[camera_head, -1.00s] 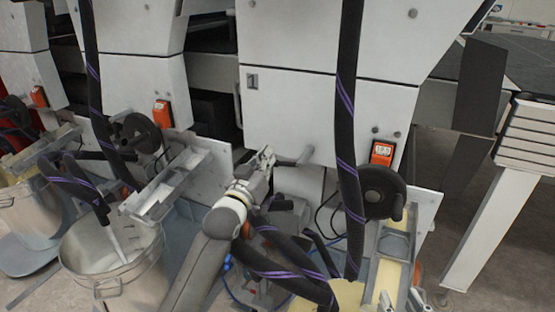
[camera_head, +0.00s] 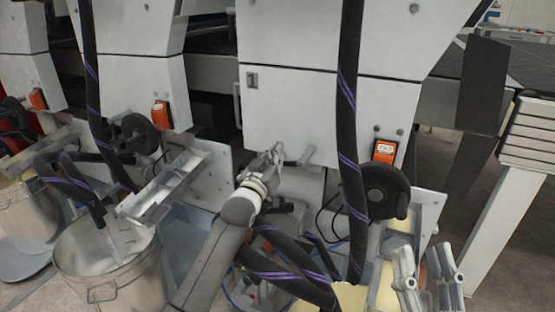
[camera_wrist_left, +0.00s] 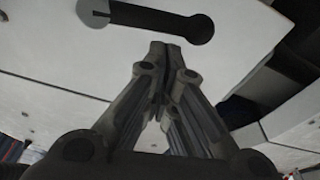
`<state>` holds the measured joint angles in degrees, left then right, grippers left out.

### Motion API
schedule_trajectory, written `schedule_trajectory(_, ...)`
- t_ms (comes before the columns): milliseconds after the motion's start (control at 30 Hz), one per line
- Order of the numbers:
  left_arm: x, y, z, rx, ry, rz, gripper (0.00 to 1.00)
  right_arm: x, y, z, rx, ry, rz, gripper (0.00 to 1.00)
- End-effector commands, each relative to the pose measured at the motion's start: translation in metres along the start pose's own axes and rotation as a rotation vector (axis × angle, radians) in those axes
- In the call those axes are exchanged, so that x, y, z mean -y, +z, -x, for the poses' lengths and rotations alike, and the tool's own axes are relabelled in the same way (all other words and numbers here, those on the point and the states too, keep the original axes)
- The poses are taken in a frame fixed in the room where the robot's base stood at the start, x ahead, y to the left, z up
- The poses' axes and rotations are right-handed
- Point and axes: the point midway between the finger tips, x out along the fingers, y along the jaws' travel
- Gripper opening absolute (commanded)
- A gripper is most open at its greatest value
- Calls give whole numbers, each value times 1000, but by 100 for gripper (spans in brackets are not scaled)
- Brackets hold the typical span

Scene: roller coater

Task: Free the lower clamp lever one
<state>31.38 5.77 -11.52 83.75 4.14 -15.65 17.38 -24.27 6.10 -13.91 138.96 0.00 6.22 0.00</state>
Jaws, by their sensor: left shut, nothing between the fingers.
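My left gripper (camera_head: 276,152) is shut and empty in front of the white machine panel, below its middle. The left wrist view shows the shut fingertips (camera_wrist_left: 165,50) just below a dark lever with rounded ends (camera_wrist_left: 150,18) on the pale panel. A gap seems to lie between them, but contact cannot be told. My right gripper (camera_head: 424,256) is at the bottom right of the head view, with its two fingers apart and nothing seen between them.
A thick black hose (camera_head: 348,120) with purple stripes hangs right of the lever. A black handwheel (camera_head: 384,190) and an orange switch box (camera_head: 385,150) are further right. A metal bucket (camera_head: 110,265) stands at the lower left. Hoses cross below my left arm.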

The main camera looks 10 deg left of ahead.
Motion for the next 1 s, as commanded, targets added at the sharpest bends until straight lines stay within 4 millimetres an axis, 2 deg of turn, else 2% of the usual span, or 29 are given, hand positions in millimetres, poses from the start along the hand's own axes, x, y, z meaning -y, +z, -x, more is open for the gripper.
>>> schedule_trajectory(233,0,6,2,-1,0,0,0,1,-11,0,-59,-2,-3,40)
schedule_trajectory(633,0,6,2,0,0,4,0,1,-10,0,-55,-2,-2,40)
schedule_trajectory(1000,2,9,2,1,-9,61,0,-2,15,0,87,4,4,40)
